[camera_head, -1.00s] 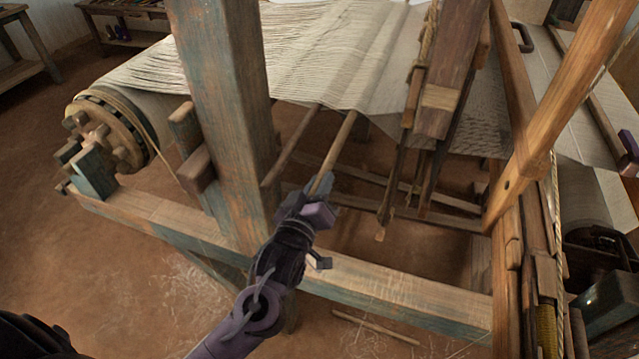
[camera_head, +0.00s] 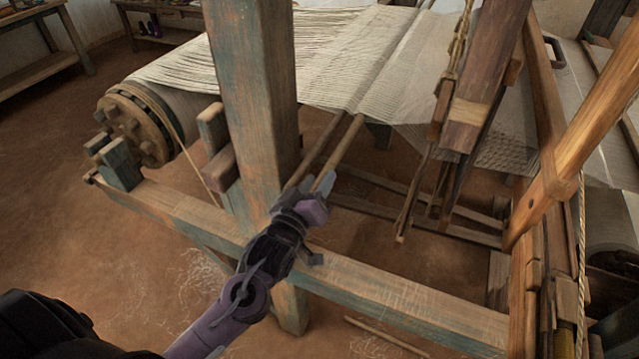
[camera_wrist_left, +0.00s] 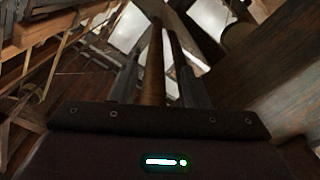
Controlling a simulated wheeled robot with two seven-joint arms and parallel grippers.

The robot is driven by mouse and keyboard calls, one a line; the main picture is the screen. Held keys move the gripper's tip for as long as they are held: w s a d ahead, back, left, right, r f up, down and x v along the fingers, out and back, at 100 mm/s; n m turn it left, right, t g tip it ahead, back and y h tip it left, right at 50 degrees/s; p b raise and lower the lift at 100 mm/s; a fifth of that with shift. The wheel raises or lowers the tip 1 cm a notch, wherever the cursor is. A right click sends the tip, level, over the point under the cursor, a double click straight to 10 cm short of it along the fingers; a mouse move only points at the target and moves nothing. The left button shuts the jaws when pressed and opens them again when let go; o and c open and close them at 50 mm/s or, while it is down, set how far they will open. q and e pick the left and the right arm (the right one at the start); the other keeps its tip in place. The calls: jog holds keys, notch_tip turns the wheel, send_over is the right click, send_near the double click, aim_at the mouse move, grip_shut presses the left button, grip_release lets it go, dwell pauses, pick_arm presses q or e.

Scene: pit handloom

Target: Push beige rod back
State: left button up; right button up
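The beige rod (camera_head: 346,148) slants under the warp threads, its near end at my left gripper. My left gripper (camera_head: 322,184) is in front of the loom's side, just right of the thick upright post. In the left wrist view the beige rod (camera_wrist_left: 156,62) runs between the two fingers (camera_wrist_left: 158,80). They look spread wider than the rod, with a gap on its right. A second, darker rod (camera_head: 313,158) lies close on the left of the beige rod. My right gripper is not in view.
The thick post (camera_head: 253,100) stands left of my left gripper. The long lower beam (camera_head: 385,287) passes beneath my arm. Hanging wooden pieces (camera_head: 437,190) are to the right. The warp (camera_head: 350,50) spreads above the rods.

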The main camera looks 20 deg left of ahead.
pick_arm(q)
jog(key=shift+d, duration=0.15)
jog(key=shift+s+f, duration=0.15)
jog(key=shift+s, duration=0.15)
jog(key=s+b, duration=0.2)
jog(key=s, duration=0.5)
jog(key=shift+a, duration=0.2)
jog(key=shift+s, duration=0.15)
